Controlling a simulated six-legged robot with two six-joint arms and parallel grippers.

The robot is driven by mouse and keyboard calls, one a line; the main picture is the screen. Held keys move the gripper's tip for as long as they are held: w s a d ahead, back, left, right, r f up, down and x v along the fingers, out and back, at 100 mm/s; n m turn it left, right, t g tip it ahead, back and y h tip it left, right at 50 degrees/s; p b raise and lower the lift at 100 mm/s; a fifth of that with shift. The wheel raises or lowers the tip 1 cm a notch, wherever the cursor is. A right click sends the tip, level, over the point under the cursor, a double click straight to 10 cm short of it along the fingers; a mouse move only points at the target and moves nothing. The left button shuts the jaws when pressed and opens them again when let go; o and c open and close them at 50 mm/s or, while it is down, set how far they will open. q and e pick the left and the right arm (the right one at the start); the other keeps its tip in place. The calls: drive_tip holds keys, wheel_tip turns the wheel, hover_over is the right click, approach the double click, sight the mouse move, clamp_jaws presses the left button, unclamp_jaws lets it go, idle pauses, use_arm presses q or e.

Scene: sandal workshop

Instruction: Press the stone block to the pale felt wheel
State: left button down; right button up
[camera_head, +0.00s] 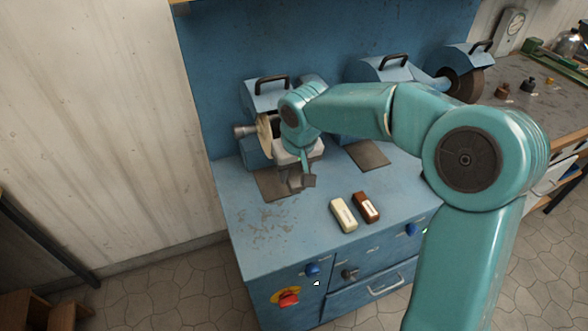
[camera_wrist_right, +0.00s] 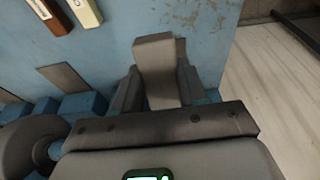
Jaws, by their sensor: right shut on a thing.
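The pale felt wheel (camera_head: 264,133) stands upright on the left blue machine in the head view, partly hidden by my right wrist. My right gripper (camera_head: 297,179) is low in front of that machine, to the right of and nearer than the wheel. In the right wrist view my right gripper (camera_wrist_right: 158,92) is shut on the grey stone block (camera_wrist_right: 155,58), which sticks out past the fingers. The block seems apart from the wheel, but the wrist hides part of the gap. The felt wheel is not seen in the wrist view. My left gripper is not in view.
A cream bar (camera_head: 343,215) and a brown bar (camera_head: 367,207) lie on the blue bench (camera_head: 255,243), right of the gripper. A second machine with a dark wheel (camera_head: 467,84) stands at the back right. The front left of the bench top is clear.

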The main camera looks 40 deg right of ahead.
drive_tip(key=shift+w+d+r+p, duration=0.1)
drive_tip(key=shift+w+r+p, duration=0.1)
drive_tip(key=shift+w+p, duration=0.3)
idle(0.4)
drive_tip(key=shift+w+r, duration=0.1)
drive_tip(key=shift+w, duration=0.05)
idle(0.5)
drive_tip(key=shift+s+b, duration=0.2)
drive_tip(key=shift+b, duration=0.2)
idle(0.7)
drive_tip(key=shift+w, duration=0.15)
idle(0.5)
idle(0.5)
idle(0.5)
idle(0.4)
drive_tip(key=shift+s+f+b, duration=0.2)
drive_tip(key=shift+b, duration=0.15)
idle(0.4)
